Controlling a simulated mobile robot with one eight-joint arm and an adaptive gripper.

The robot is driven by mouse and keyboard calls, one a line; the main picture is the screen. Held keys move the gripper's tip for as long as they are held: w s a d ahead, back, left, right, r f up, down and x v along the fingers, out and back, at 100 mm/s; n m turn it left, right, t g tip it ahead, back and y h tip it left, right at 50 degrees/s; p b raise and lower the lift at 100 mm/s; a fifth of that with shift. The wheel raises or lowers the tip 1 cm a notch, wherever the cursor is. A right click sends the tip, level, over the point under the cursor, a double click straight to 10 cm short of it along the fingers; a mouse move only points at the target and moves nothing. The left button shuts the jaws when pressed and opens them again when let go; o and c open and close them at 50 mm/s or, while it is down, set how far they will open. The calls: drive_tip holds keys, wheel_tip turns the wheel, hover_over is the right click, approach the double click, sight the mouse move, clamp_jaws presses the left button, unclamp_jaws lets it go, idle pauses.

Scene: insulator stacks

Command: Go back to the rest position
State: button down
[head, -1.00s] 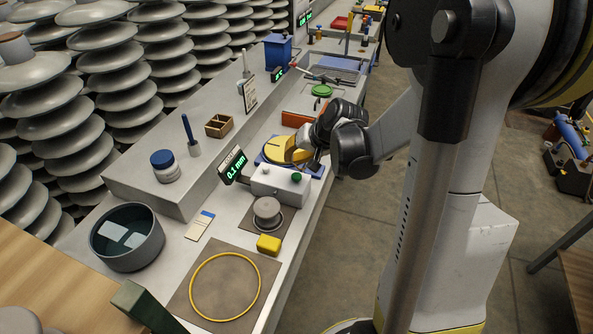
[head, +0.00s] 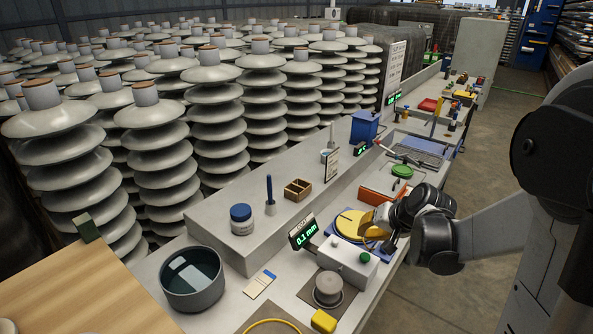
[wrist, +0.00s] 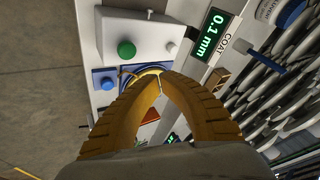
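My gripper (head: 372,224) is over the bench beside the round yellow plate (head: 350,224) on its blue base, behind the white box with a green button (head: 347,262). In the wrist view my gripper's two ribbed orange fingers (wrist: 161,80) curve in and their tips meet. I see nothing held between them. The white box with the green button (wrist: 127,48) and the display reading 0.1 mm (wrist: 209,36) lie beyond the fingers. The arm reaches in from the right, bent and low over the bench edge.
Insulator stacks (head: 215,120) fill the back left. Open floor (head: 440,300) lies right of the bench.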

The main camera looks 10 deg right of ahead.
drive_tip(key=s+a+r+n+h, duration=0.1)
drive_tip(key=s+a+r+n, duration=0.2)
drive_tip(key=s+a+r, duration=0.2)
drive_tip(key=s+a+r+n, duration=0.3)
drive_tip(key=s+a+r, duration=0.2)
drive_tip(key=s+a, duration=0.5)
drive_tip(key=s, duration=0.3)
drive_tip(key=shift+s+h, duration=0.4)
